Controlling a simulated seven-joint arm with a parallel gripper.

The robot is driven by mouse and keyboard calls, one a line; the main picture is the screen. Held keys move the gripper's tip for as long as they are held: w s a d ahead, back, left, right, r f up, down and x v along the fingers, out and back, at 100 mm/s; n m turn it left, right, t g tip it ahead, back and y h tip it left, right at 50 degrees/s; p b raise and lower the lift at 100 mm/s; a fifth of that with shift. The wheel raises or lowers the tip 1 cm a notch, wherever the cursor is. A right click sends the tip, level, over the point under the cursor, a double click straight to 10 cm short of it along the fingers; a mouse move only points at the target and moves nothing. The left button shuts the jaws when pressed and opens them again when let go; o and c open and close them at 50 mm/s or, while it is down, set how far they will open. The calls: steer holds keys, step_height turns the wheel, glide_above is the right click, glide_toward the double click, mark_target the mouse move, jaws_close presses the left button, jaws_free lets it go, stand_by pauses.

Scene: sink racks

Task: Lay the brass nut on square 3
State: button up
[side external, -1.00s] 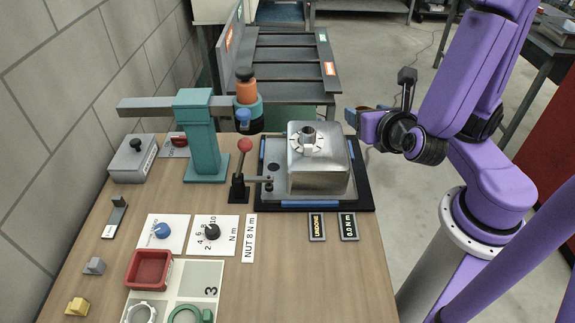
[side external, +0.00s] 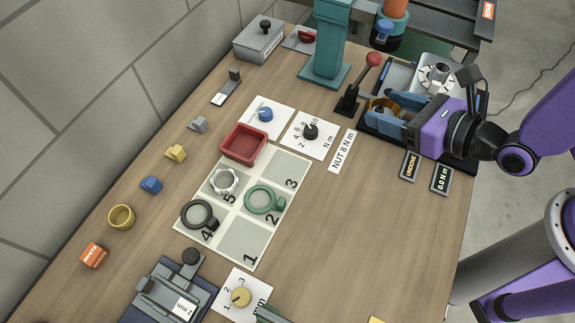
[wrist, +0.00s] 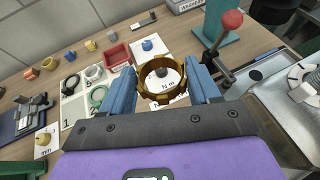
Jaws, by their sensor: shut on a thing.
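My gripper (side external: 384,110) is shut on the brass nut (side external: 378,103), a wide ring held between the two blue fingers. The nut also shows in the wrist view (wrist: 165,98), with the gripper (wrist: 163,84) gripping it from both sides. It is held in the air near the clamped metal block, right of the board. Square 3 (side external: 284,168) is the board's upper right cell in the side view, and its surface is bare. Its number is printed at the right side.
The board holds a green ring (side external: 260,198) on square 2, a white ring (side external: 223,181) on 5 and a black ring (side external: 197,213) on 4. A red tray (side external: 244,143) stands by square 3. A red-knobbed lever (side external: 372,60) rises near my gripper. Bare table lies right of the board.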

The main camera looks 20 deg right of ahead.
steer(key=s+a+f+n+g+y, duration=0.2)
steer(key=s+a+f+n+y, duration=0.2)
steer(key=a, duration=0.1)
glide_above(292, 172)
steer(key=f, duration=0.9)
steer(key=shift+s+d+f, duration=0.15)
steer(key=shift+s+f, duration=0.05)
steer(key=shift+f, duration=0.15)
steer(key=shift+w+f, duration=0.1)
steer(key=shift+f, duration=0.1)
steer(key=shift+a+f, duration=0.2)
steer(key=shift+f, duration=1.45)
steer(key=shift+f, duration=0.2)
steer(key=o, duration=1.1)
